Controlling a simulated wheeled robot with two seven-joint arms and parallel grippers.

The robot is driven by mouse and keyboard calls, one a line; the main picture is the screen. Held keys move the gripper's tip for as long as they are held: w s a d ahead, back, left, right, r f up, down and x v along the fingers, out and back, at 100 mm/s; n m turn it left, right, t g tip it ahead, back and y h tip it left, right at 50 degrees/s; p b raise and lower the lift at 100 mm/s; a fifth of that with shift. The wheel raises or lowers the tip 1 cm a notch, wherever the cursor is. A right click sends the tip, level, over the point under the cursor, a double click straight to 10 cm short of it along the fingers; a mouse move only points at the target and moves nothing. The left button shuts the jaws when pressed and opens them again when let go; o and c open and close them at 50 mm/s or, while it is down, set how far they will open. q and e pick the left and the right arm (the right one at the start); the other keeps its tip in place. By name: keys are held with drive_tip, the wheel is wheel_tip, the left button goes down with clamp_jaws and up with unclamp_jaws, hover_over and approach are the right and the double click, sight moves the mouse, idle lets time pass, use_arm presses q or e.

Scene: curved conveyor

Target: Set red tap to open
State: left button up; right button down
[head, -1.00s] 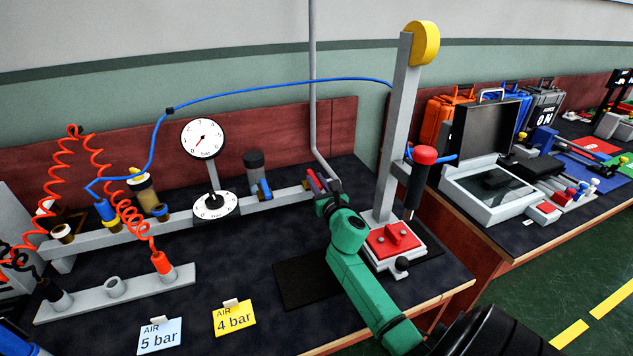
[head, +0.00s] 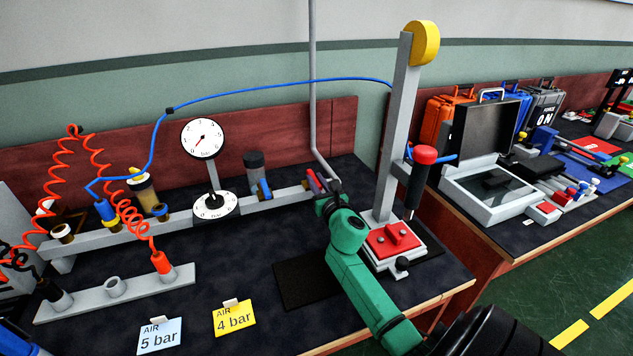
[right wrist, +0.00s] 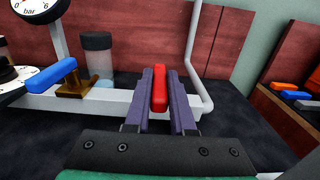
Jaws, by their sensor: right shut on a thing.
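The red tap (right wrist: 159,90) shows in the right wrist view as a red lever between the two purple-grey fingers of my right gripper (right wrist: 160,88). The lever points lengthwise along the fingers, and the fingers are shut on it. Its base is hidden. In the head view my green right arm reaches in to the right end of the grey pipe rail, where my right gripper (head: 318,183) hides most of the tap. My left gripper is not in view.
A blue tap (right wrist: 52,76) on a brass fitting sits left of the red one. A grey vertical pipe (right wrist: 190,50) rises close to the right. Pressure gauges (head: 203,138) stand further left. A press with a red handle (head: 425,155) stands right of my arm.

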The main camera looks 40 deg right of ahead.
drive_tip(key=shift+f, duration=0.1)
drive_tip(key=shift+w+a+f+m+g+h+b, duration=0.1)
drive_tip(key=shift+a+m+g+h+b, duration=0.2)
drive_tip(key=shift+m+h+b, duration=0.4)
drive_tip(key=shift+w+a+m+g+h+b, duration=0.35)
drive_tip(key=shift+m+g+h+b, duration=0.2)
drive_tip(key=shift+m+g+h, duration=0.65)
drive_tip(key=shift+w+a+m+g+h+b, duration=0.4)
drive_tip(key=shift+m+g+h, duration=0.5)
drive_tip(key=shift+h, duration=0.5)
drive_tip(key=shift+w+a+m+g+h+b, duration=0.2)
drive_tip(key=shift+a+m+g+h+b, duration=0.15)
drive_tip(key=shift+m+g+h+b, duration=0.5)
drive_tip(key=shift+g+h, duration=0.35)
drive_tip(key=shift+h, duration=0.1)
drive_tip(key=c, duration=0.8)
unclamp_jaws()
drive_tip(key=shift+o, duration=0.2)
drive_tip(key=shift+r, duration=0.2)
drive_tip(key=v, duration=1.4)
drive_tip(key=shift+a, duration=0.3)
